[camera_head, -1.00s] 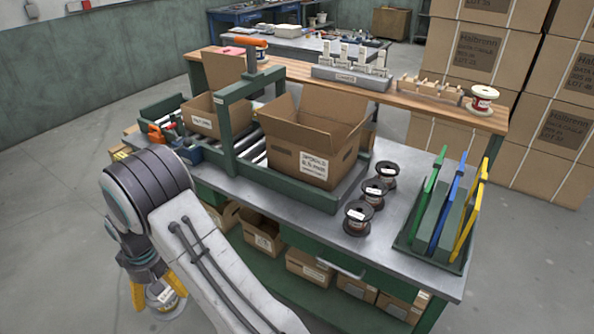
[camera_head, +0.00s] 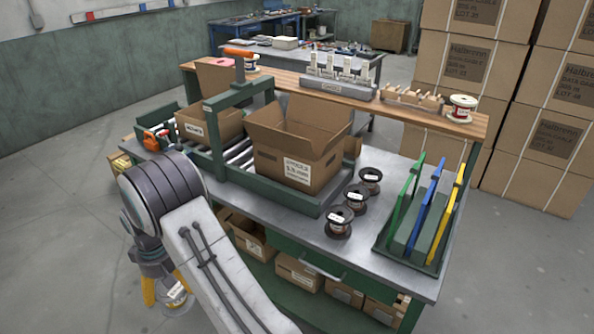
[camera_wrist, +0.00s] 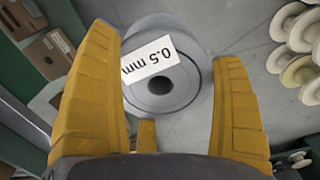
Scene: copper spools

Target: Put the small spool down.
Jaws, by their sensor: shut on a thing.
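My gripper (camera_wrist: 165,55) has its yellow fingers shut on both sides of a small grey spool (camera_wrist: 152,105) with a white "0.5 mm" label. In the head view my gripper (camera_head: 163,288) hangs low at the left front of the workbench (camera_head: 385,235), beside its edge and over the floor. The spool also shows there (camera_head: 178,302), partly hidden by the fingers. I cannot tell its exact height above the floor.
Three dark spools (camera_head: 339,219) stand on the bench beside an open carton (camera_head: 270,160). A rack of coloured panels (camera_head: 385,240) is at the right end. A wooden shelf (camera_head: 350,100) runs behind. Several pale spools (camera_wrist: 300,70) show at right in the wrist view.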

